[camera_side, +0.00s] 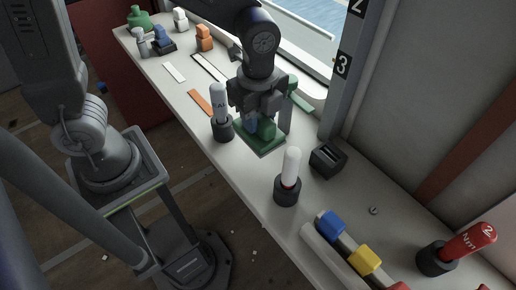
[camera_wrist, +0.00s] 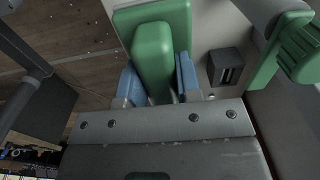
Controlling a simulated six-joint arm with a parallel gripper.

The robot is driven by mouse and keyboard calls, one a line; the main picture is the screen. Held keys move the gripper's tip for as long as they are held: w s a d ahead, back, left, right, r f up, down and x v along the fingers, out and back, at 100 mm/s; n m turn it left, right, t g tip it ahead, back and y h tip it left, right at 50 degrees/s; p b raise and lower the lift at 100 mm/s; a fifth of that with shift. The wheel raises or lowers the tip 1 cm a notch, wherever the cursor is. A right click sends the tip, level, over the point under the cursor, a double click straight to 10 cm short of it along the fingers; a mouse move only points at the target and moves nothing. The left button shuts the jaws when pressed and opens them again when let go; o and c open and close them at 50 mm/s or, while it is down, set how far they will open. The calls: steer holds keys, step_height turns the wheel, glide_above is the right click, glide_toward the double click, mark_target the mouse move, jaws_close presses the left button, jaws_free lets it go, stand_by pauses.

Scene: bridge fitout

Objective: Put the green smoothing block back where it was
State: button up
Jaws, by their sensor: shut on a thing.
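The green smoothing block (camera_side: 268,130) is between the jaws of my gripper (camera_side: 258,124), low over a flat green pad (camera_side: 271,149) on the bench. In the wrist view the block (camera_wrist: 152,48) runs upright between the two blue fingers of my gripper (camera_wrist: 157,82), which are shut on it. The green pad (camera_wrist: 180,14) shows behind the block's far end. I cannot tell whether the block touches the pad. My gripper hides part of the block and pad in the side view.
White-topped tools in dark holders stand left (camera_side: 219,100) and front right (camera_side: 290,165) of the pad. A black slotted box (camera_side: 328,158) is to its right. A green clamp-like part (camera_wrist: 300,50) is close on the wrist view's right. Blue (camera_side: 330,224) and yellow (camera_side: 364,261) blocks lie front right.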

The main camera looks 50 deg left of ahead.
mark_target(258, 143)
step_height(258, 143, down, 8)
stand_by(0.4)
steer(key=o, duration=1)
steer(key=shift+f, duration=0.1)
steer(key=shift+c, duration=0.2)
step_height(258, 143, up, 12)
steer(key=shift+a+r, duration=0.1)
steer(key=s+a+r+n+t, duration=0.2)
steer(key=s+a+r+n, duration=0.1)
steer(key=n, duration=0.6)
steer(key=s+a+r+n+t, duration=0.3)
steer(key=s+a+n, duration=0.2)
steer(key=a+n, duration=0.2)
steer(key=shift+a+r+n+t, duration=0.3)
steer(key=shift+a+n, duration=0.1)
steer(key=shift+n, duration=0.6)
